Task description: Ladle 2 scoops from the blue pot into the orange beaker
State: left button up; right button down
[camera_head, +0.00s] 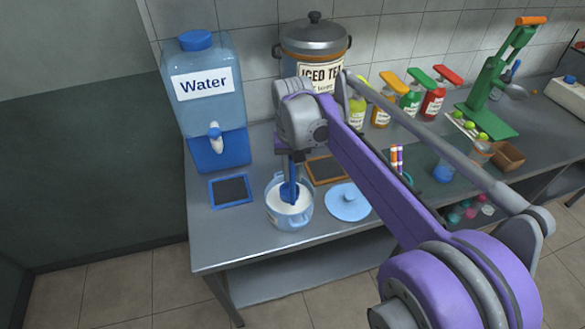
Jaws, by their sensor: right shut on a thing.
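The blue pot (289,217) stands on the metal counter near its front left, uncovered, with white contents. My right gripper (291,157) is above the pot, pointing down, and is shut on the upright blue ladle (289,188). The ladle's lower end is in the pot at the white contents; its bowl is hard to make out. I cannot pick out the orange beaker for certain; my right arm covers part of the counter. My left gripper is not in view.
A light-blue lid (348,201) lies right of the pot. A blue-framed dark pad (231,191) lies left, an orange-framed one (325,170) behind. The water dispenser (207,105) and iced tea urn (314,50) stand at the back. Bottles and a green press (490,85) are farther right.

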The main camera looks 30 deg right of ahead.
aim_at(292, 185)
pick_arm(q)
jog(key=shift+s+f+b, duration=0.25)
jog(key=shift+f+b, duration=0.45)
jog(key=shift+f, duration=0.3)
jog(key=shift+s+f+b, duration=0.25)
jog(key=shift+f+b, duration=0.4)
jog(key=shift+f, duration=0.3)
pick_arm(e)
jog(key=shift+f, duration=2.8)
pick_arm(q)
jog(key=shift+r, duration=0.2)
pick_arm(e)
jog(key=shift+r, duration=0.2)
